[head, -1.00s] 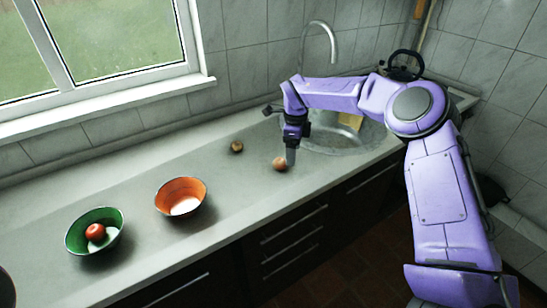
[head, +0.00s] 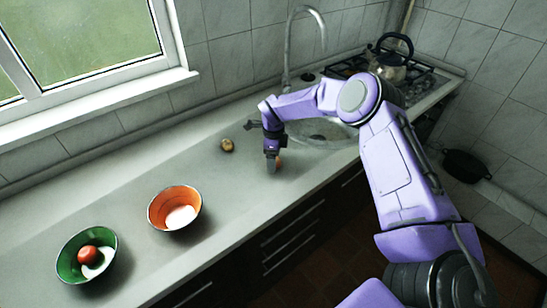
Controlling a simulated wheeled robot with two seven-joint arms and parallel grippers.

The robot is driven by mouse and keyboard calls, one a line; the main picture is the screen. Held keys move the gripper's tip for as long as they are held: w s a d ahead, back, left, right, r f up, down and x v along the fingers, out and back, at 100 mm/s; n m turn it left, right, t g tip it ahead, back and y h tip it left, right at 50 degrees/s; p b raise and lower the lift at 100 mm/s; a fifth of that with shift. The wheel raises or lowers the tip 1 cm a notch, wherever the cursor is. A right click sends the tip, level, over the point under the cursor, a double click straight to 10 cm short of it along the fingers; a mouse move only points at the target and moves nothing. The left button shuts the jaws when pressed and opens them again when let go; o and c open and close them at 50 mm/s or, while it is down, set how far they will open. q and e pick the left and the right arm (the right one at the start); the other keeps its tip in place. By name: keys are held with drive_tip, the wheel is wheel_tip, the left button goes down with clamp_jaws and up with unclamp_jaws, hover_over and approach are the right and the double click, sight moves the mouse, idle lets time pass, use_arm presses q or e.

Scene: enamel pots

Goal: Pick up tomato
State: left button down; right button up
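A round red tomato-like thing (head: 87,254) lies in the green bowl (head: 66,268) at the lower left, beside something white. My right gripper (head: 273,167) points down at the counter in front of the sink. An orange-brown round thing (head: 279,160) shows just behind or between its fingers, mostly hidden by them. I cannot tell whether the fingers touch it or are closed on it. My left gripper is not in view.
An orange bowl (head: 159,213) with something pale inside stands on the counter (head: 120,190).

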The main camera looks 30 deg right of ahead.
drive_tip(key=shift+s+f, duration=0.1)
drive_tip(key=shift+f, duration=0.45)
drive_tip(key=c, duration=1.1)
drive_tip(key=shift+c, duration=0.2)
